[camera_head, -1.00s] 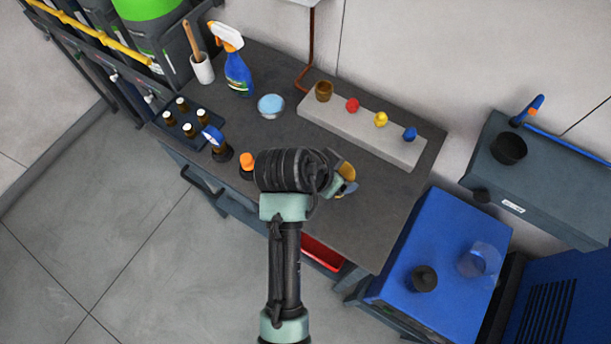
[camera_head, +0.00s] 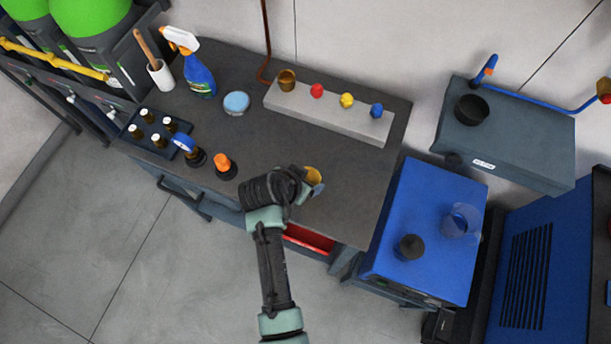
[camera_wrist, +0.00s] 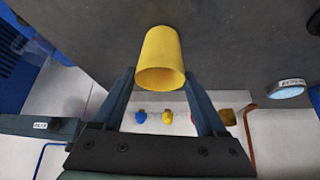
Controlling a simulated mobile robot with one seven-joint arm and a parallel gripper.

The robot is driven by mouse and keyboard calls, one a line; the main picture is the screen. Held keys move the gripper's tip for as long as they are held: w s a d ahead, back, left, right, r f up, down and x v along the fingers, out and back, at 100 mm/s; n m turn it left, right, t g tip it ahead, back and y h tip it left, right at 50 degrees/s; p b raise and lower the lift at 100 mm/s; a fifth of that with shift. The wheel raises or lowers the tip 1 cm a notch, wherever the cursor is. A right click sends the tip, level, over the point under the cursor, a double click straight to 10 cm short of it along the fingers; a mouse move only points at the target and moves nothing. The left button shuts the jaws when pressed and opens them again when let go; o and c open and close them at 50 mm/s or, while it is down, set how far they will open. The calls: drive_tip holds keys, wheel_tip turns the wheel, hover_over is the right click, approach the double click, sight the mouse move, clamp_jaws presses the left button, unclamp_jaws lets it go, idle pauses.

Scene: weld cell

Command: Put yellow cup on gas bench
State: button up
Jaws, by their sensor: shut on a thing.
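The yellow cup (camera_wrist: 160,62) is between the two fingers of my gripper (camera_wrist: 160,78) in the wrist view, its open mouth turned toward the camera. My gripper is shut on it. In the head view the cup (camera_head: 314,180) shows as a small yellow patch beyond my wrist, mostly hidden by it. My gripper (camera_head: 309,186) is over the front part of the dark workbench (camera_head: 240,135), with the gas cylinders (camera_head: 90,20) beside its left end. I cannot tell the gap between cup and bench top.
A grey block (camera_head: 330,116) with a brown cup and small coloured pieces lies along the bench's back. A spray bottle (camera_head: 197,75), a bottle tray (camera_head: 157,133), a blue-topped dish (camera_head: 236,103) and an orange-capped item (camera_head: 225,167) stand left. A blue cabinet (camera_head: 425,225) stands right.

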drive_tip(key=shift+f, duration=0.15)
drive_tip(key=o, duration=1.4)
drive_tip(key=shift+o, duration=0.2)
